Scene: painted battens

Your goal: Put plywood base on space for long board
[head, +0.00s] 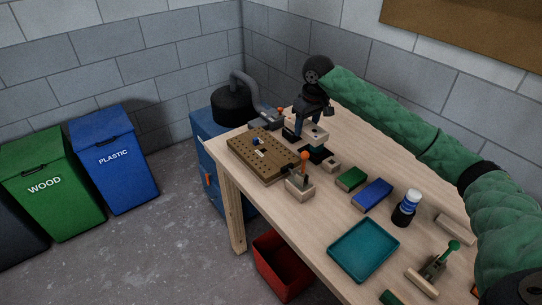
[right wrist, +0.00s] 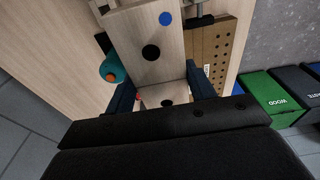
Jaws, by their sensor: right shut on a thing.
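The plywood base (head: 313,133) is a pale wooden piece with dark round holes and a blue dot. My right gripper (head: 309,122) is shut on it near the far side of the workbench, beside the brown perforated board (head: 258,158). In the right wrist view the plywood base (right wrist: 150,50) is between the blue fingers of my right gripper (right wrist: 162,92); a red dot shows near its held end. I cannot tell whether it touches the bench. I cannot pick out a marked space for the long board. My left gripper is not in view.
An orange-knobbed clamp (head: 302,185) stands just in front of the perforated board. A black machine with a hose (head: 234,104) stands behind the bench.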

